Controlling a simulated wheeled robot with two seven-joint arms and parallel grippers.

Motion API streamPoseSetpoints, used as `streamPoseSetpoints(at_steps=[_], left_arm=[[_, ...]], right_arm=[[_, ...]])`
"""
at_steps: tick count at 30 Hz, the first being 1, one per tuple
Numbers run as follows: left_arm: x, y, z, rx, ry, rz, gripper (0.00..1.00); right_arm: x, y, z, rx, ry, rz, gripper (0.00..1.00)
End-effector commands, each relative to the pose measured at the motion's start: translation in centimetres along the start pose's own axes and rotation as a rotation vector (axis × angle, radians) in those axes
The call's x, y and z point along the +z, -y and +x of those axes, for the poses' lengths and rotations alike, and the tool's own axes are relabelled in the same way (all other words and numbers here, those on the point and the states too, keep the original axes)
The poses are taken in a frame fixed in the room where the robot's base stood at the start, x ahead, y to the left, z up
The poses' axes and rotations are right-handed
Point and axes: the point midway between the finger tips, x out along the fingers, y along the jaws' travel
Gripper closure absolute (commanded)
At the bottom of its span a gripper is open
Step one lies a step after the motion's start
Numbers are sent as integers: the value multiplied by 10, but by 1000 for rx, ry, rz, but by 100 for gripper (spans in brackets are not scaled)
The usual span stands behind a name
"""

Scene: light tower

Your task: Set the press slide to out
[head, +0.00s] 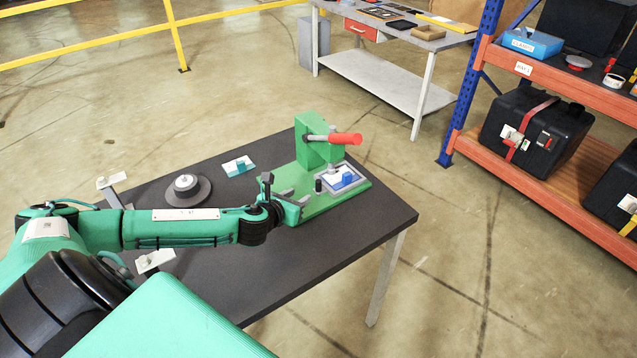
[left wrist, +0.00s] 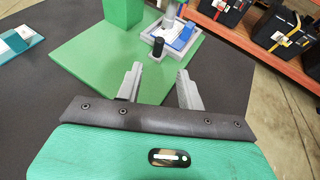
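The green press (head: 312,148) stands on a green base plate (head: 357,193) on the dark table, with a red-gripped lever (head: 345,139) pointing right. Its light grey slide tray (head: 329,172) holds a blue block (head: 347,178) and lies at the plate's right side. A black upright knob (head: 318,185) stands at the tray's near edge; it also shows in the left wrist view (left wrist: 157,47). My left gripper (head: 296,196) is open and empty over the plate. In the left wrist view its two grey fingers (left wrist: 159,80) point towards the knob, apart from it. My right gripper is not in view.
A round grey disc with a hub (head: 186,187) and a teal-and-white block (head: 239,166) sit on the table (head: 300,268) left of the press. The table's front right area is clear. A shelf with black cases (head: 535,132) stands at right.

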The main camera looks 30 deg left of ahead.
Motion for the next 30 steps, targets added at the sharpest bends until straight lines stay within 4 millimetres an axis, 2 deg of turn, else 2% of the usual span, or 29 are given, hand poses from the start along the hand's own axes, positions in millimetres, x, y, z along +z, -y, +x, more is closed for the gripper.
streamPoseSetpoints(at_steps=[5, 21, 30], left_arm=[[2, -2, 11, 0, 3, 18, 62], [3, -2, 96, 1, 2, 13, 62], [2, -2, 130, 1, 2, 13, 62]], right_arm=[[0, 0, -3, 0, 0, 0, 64], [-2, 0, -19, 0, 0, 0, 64], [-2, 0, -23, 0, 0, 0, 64]])
